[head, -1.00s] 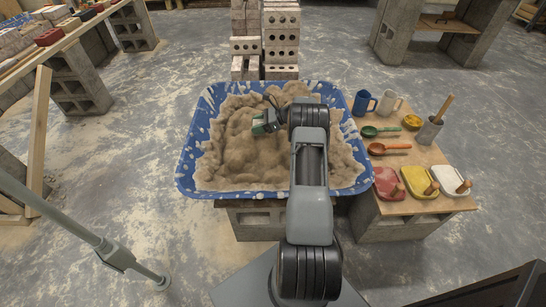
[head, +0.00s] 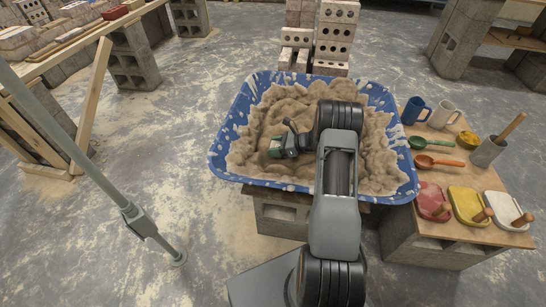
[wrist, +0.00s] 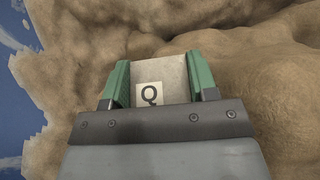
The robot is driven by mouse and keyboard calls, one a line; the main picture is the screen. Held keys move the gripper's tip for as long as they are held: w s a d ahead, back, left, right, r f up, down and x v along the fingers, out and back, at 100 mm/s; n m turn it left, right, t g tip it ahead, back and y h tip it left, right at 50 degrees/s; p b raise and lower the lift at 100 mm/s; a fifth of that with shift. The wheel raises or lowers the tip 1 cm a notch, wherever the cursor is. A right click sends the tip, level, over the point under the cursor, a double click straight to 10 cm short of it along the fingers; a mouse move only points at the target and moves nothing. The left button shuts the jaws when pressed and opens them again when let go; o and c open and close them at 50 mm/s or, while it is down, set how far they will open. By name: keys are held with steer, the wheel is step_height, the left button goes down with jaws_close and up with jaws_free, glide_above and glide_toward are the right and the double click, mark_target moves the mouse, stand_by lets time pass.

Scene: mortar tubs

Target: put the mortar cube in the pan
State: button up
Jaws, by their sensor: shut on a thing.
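My gripper (head: 277,149) is low over the sand-coloured mortar (head: 255,150) in the blue tub (head: 228,128), left of my forearm. In the wrist view its two green fingers (wrist: 158,66) are shut on the mortar cube (wrist: 163,80), a pale grey block with a white label marked Q. The cube's underside is hidden, so I cannot tell whether it touches the mortar. In the head view I cannot make out the cube. A red pan (head: 430,199), a yellow pan (head: 465,205) and a white pan (head: 500,210), each with a wooden handle, lie on the board right of the tub.
Bricks (head: 332,42) are stacked behind the tub. A grey pole (head: 100,175) stands at left.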

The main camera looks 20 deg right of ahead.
steer(key=shift+a+f, duration=0.2)
steer(key=f, duration=0.1)
steer(key=f+b, duration=0.2)
steer(key=f, duration=0.1)
steer(key=shift+s+a, duration=0.1)
steer(key=shift+a, duration=0.2)
steer(key=shift+r, duration=0.15)
steer(key=o, duration=1.1)
steer(key=shift+s+d+r, duration=0.1)
steer(key=shift+d, duration=0.05)
steer(key=p+v, duration=0.3)
steer(key=v, duration=0.8)
steer(key=shift+s+d, duration=0.2)
